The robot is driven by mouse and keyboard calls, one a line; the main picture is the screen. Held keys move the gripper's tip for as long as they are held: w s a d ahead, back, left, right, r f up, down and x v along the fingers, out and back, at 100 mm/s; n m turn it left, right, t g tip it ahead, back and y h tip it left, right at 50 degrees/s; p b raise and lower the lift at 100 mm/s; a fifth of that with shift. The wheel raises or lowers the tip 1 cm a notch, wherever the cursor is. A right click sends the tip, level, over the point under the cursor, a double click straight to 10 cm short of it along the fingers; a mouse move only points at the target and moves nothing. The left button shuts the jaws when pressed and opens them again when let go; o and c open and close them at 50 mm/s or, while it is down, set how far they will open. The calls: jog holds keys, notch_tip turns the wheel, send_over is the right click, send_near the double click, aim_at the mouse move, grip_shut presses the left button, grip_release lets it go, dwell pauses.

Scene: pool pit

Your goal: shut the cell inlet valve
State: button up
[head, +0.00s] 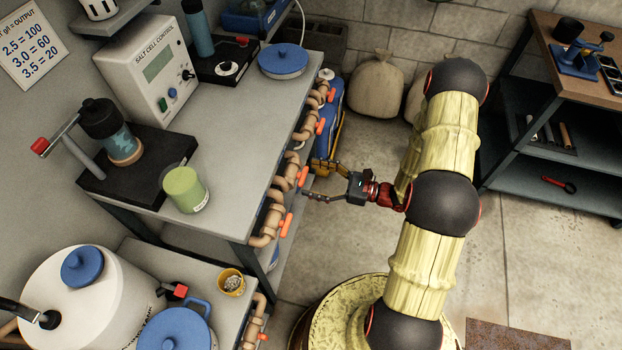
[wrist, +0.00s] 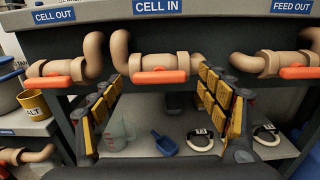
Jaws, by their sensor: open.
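The cell inlet valve sits under the CELL IN label (wrist: 157,7) on the bench's front edge. Its orange lever (wrist: 160,77) lies horizontal, in line with the tan pipe (wrist: 166,61). In the head view the lever (head: 303,176) shows at the tips of my gripper (head: 311,180). My gripper is open and empty, its yellow-padded fingers on either side of the lever in the wrist view (wrist: 160,85). I cannot tell whether a finger touches the lever or pipe.
Similar orange levers flank it: CELL OUT (wrist: 50,82) at left and FEED OUT (wrist: 299,73) at right. Open concrete floor (head: 520,255) lies right of my arm.

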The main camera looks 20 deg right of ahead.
jog(key=shift+w+a, duration=0.25)
jog(key=shift+a, duration=0.1)
jog(key=c, duration=1.1)
jog(key=shift+c, duration=0.3)
